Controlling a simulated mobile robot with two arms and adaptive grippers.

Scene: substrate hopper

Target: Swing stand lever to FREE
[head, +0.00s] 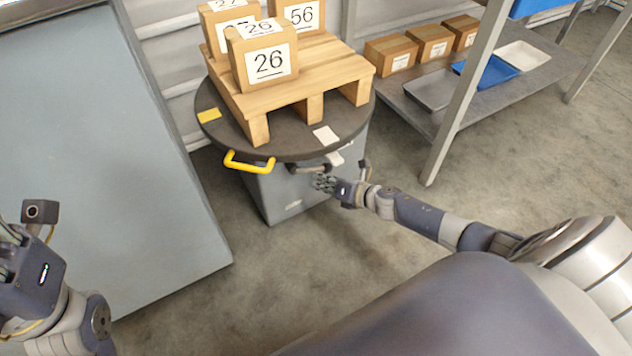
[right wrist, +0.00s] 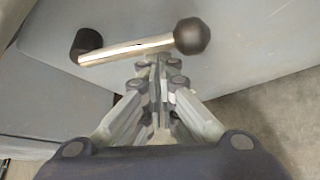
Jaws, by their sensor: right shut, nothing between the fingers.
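The stand lever (right wrist: 135,48) shows in the right wrist view as a bright metal rod with a dark pivot at left and a black ball knob (right wrist: 192,36) at right. It lies nearly level across the grey stand face. My right gripper (right wrist: 158,65) is shut and empty, its tips just below the rod near the knob; I cannot tell whether they touch. In the head view my right gripper (head: 323,183) is at the front of the grey stand (head: 285,195), under the round turntable (head: 345,135). No FREE marking is readable. My left gripper (head: 8,240) is partly cut off at the left edge.
A wooden pallet (head: 330,75) with several numbered boxes (head: 265,62) sits on the turntable. A yellow handle (head: 248,164) sticks out from its rim. A large grey panel (head: 100,150) stands at left. A shelf rack (head: 465,95) with trays and boxes is at right. Floor between is clear.

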